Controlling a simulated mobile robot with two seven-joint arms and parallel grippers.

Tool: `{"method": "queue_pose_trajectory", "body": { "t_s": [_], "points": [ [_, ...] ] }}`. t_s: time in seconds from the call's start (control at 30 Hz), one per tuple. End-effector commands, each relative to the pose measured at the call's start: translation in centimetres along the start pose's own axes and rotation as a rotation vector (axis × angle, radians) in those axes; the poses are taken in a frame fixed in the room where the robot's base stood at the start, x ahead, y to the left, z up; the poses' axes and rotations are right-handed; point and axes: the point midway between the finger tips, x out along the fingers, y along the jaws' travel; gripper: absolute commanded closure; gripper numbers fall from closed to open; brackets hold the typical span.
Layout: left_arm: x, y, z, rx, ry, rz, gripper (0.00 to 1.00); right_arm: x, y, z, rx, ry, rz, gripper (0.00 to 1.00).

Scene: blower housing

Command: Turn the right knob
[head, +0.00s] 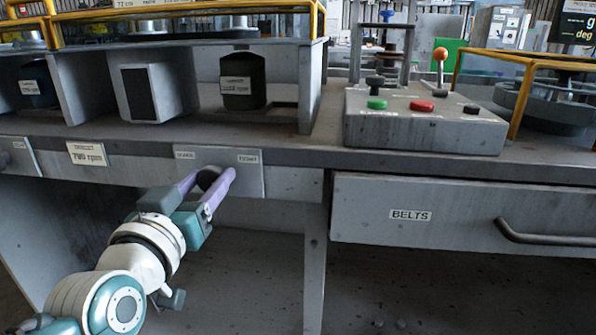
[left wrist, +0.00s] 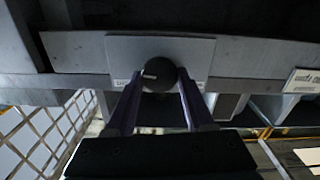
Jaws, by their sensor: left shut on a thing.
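The right knob (left wrist: 158,72) is a round dark knob with a pale pointer mark. It sits on a light grey plate (left wrist: 90,52), which also shows on the bench front in the head view (head: 250,182). My right gripper is in neither view.
Another plate (head: 24,160) is at the far left, beside a paper label (head: 87,154). A drawer marked BELTS (head: 370,215) with a dark handle (head: 545,236) is at the right. A control box (head: 425,130) with coloured buttons stands on the bench above. Below the bench is open space.

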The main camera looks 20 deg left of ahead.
Motion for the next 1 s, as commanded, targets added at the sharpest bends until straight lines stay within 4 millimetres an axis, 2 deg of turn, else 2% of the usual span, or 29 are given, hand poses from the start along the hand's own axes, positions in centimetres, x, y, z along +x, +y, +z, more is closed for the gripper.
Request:
{"method": "queue_pose_trajectory", "body": {
  "t_s": [0.43, 1.0],
  "points": [
    [0.0, 0.0, -0.1, 0.066, -0.002, 0.0, 1.0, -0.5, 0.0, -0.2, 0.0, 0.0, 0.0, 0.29],
    [0.0, 0.2, 0.0, 0.477, -0.003, 0.0, 1.0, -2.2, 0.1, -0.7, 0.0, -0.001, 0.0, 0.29]
  ]
}}
